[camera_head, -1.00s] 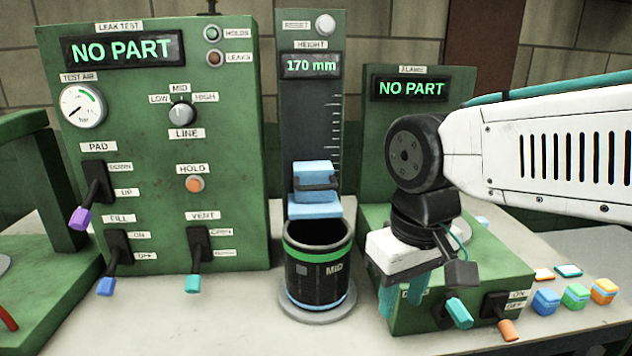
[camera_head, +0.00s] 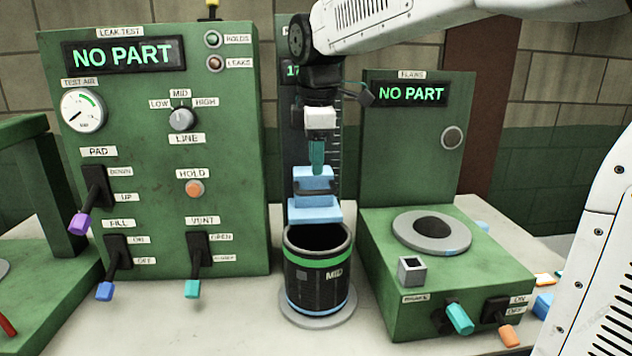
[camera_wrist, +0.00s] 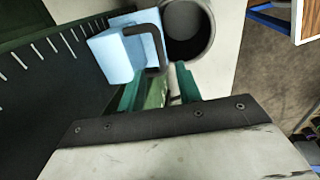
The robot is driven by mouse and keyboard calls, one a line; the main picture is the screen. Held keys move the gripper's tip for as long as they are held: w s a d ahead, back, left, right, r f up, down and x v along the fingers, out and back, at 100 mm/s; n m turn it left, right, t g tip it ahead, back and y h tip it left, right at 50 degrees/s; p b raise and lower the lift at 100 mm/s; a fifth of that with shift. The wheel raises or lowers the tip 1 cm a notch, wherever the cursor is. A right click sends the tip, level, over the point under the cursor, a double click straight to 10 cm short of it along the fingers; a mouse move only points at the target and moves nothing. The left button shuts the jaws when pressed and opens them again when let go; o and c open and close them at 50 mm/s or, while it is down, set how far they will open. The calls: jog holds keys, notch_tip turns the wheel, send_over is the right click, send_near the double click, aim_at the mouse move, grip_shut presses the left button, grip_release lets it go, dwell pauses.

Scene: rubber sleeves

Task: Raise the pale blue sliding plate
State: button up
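The pale blue sliding plate (camera_head: 315,208) sits on the dark height gauge, just above the open top of a black sleeve marked MID (camera_head: 318,278). A dark handle (camera_head: 318,188) stands out from its blue block. My gripper (camera_head: 317,165) points down right above the block in the head view. In the wrist view the plate (camera_wrist: 118,50) and handle (camera_wrist: 152,35) lie just beyond my teal fingers (camera_wrist: 158,85). The fingers are apart with nothing between them. The handle is not between the fingers.
The leak test panel (camera_head: 150,190) with several levers stands at left. The flaws station (camera_head: 415,290) stands at right, with a round disc (camera_head: 432,231) and a small square cup (camera_head: 412,270). The gauge scale (camera_wrist: 60,50) runs close beside my fingers. My arm hides most of the height display.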

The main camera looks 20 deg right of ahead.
aim_at(315, 191)
jog(key=f, duration=0.4)
jog(key=w+f, duration=0.1)
jog(key=f, duration=0.1)
jog(key=shift+d, duration=0.2)
grip_shut()
